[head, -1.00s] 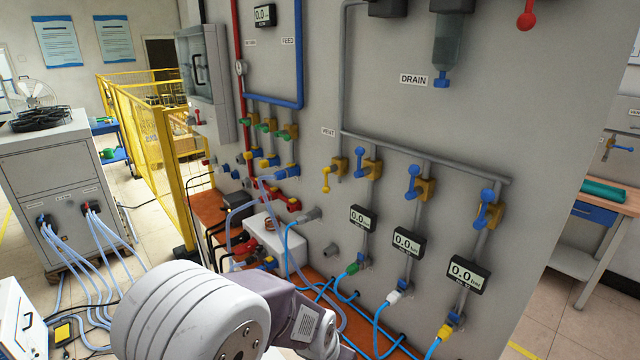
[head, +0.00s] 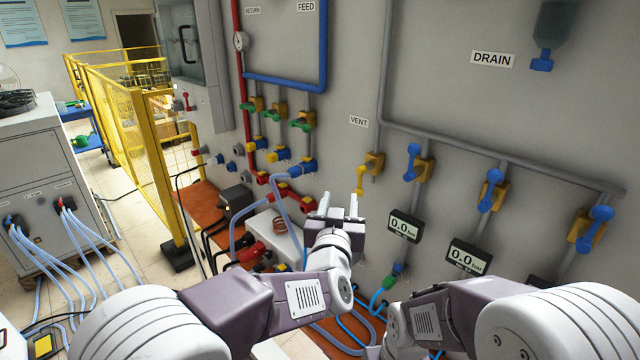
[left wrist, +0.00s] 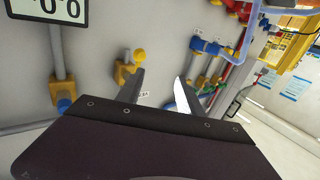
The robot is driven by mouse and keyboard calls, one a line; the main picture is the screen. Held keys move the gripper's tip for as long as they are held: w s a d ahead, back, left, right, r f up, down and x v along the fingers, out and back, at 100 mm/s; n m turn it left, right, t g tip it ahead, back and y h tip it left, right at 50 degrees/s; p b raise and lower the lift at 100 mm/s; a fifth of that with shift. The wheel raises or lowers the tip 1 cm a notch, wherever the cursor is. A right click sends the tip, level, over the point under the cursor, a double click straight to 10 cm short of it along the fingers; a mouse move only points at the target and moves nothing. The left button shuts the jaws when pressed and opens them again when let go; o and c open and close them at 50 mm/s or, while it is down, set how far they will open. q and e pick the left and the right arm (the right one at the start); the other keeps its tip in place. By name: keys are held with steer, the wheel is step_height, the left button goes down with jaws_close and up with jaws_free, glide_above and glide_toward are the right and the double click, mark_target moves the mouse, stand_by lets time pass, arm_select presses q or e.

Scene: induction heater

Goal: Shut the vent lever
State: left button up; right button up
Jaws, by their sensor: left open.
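The yellow vent lever (head: 360,180) hangs down from its yellow valve body (head: 374,162) on the grey wall, below the VENT label (head: 359,121). Its handle runs roughly along the pipe. My left gripper (head: 340,207) is open and empty, just below and to the left of the lever's lower end. In the left wrist view the lever's yellow knob (left wrist: 139,56) shows beside the left fingertip, with the gripper's open fingers (left wrist: 156,80) apart. I cannot tell whether a finger touches it. My right arm shows at the lower right; its gripper is not in view.
Several blue-handled valves, including one nearby (head: 412,162), stand right of the vent valve. A pressure gauge (head: 404,225) sits below them. Green-handled valves (head: 302,122) are to the left. Hoses and a white box (head: 272,234) lie below on an orange shelf.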

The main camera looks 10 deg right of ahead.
mark_target(359, 188)
arm_select(q)
steer(key=s+d, duration=0.3)
steer(key=d, duration=0.1)
steer(key=shift+m+h, duration=0.3)
steer(key=shift+h, duration=0.1)
steer(key=p+x, duration=0.1)
steer(key=x, duration=0.2)
steer(key=p+x, duration=0.1)
steer(key=x, duration=0.1)
steer(key=p+x, duration=0.1)
steer(key=x, duration=0.2)
steer(key=shift+w+a, duration=0.15)
steer(key=shift+w, duration=0.3)
steer(key=shift+w+f, duration=0.15)
steer(key=shift+w, duration=0.1)
steer(key=shift+w+a, duration=0.15)
jaws_close()
arm_select(e)
steer(key=r, duration=0.3)
steer(key=shift+s+d, duration=0.35)
steer(key=shift+s, duration=0.05)
